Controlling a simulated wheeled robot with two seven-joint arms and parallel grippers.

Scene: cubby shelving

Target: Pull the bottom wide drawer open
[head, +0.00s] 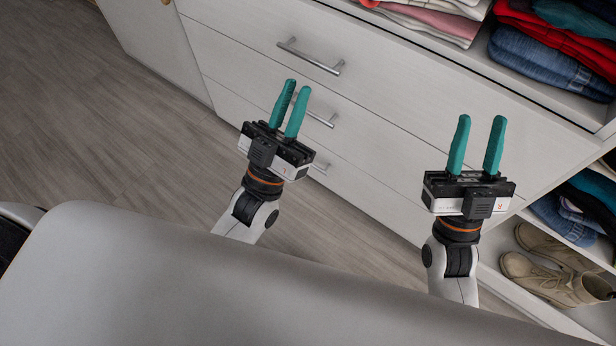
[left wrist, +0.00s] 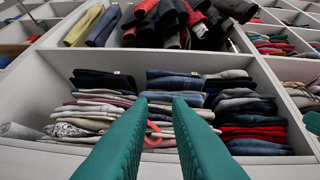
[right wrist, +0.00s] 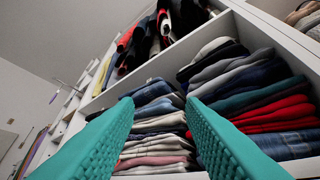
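The bottom wide drawer (head: 362,195) is the lowest of three pale wood drawer fronts in the head view, and it looks shut. A short piece of its metal handle (head: 321,169) shows beside my left gripper, which hides the rest. My left gripper (head: 297,88) is open and empty, its teal fingers pointing up the picture across the middle drawer's handle; contact cannot be told. My right gripper (head: 481,119) is open and empty, in front of the drawer fronts' right part. Neither wrist view shows the drawer; the left fingers (left wrist: 159,98) and right fingers (right wrist: 160,100) have only clothes shelves behind them.
The top drawer handle (head: 310,56) and middle drawer handle (head: 318,115) lie above the bottom one. Folded clothes (head: 550,50) fill shelves at the upper right. Beige shoes (head: 555,275) sit in a low cubby at right. Wood floor (head: 90,110) is clear at left.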

